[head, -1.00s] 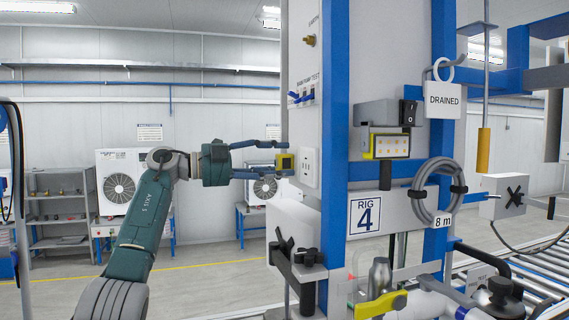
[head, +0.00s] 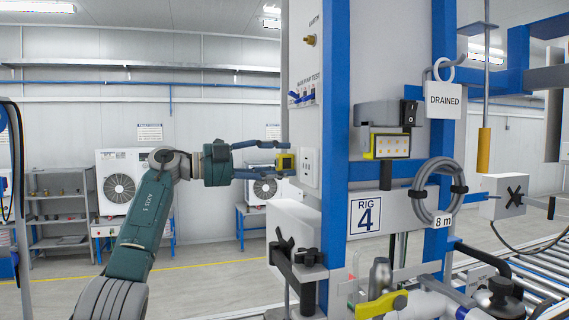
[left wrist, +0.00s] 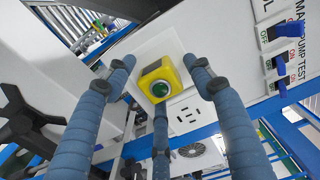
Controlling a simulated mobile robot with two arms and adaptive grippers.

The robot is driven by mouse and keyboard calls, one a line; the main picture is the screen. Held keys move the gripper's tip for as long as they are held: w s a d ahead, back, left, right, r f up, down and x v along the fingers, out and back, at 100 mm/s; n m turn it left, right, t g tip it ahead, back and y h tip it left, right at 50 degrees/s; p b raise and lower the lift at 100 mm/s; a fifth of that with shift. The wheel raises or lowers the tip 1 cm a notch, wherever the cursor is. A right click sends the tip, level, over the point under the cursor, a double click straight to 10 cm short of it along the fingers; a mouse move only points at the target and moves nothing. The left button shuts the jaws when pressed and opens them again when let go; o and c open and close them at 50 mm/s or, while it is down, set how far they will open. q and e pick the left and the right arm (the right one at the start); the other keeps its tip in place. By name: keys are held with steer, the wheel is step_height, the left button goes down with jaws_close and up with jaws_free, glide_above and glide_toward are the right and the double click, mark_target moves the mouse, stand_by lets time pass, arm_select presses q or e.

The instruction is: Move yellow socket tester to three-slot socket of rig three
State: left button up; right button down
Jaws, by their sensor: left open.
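The yellow socket tester (head: 286,161) sits at the white socket plate (head: 309,165) on the left side of a rig post. In the left wrist view the tester (left wrist: 161,80) is a yellow block with a round green face, seated against the plate beside several dark slots. My left gripper (head: 287,160) is open, with its blue fingers around the tester from the left. In the left wrist view the fingers stand apart on both sides and below it, with gaps visible. The rig's sign (head: 365,214) reads RIG 4. No rig three sign shows. My right gripper is not in view.
Blue toggle switches (head: 302,97) sit above the socket plate. A white box with a black cross-shaped knob (head: 286,250) juts out below it. A coiled grey hose (head: 434,200) and a DRAINED tag (head: 443,99) hang at the right. The floor at left is open.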

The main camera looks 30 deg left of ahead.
mark_target(277, 163)
arm_select(q)
jaws_close()
stand_by(0.3)
steer(key=shift+s+a, duration=0.1)
steer(key=shift+s+a, duration=0.1)
steer(key=shift+a, duration=0.05)
steer(key=shift+v, duration=0.9)
steer(key=shift+s+a, duration=0.15)
steer(key=shift+s, duration=0.1)
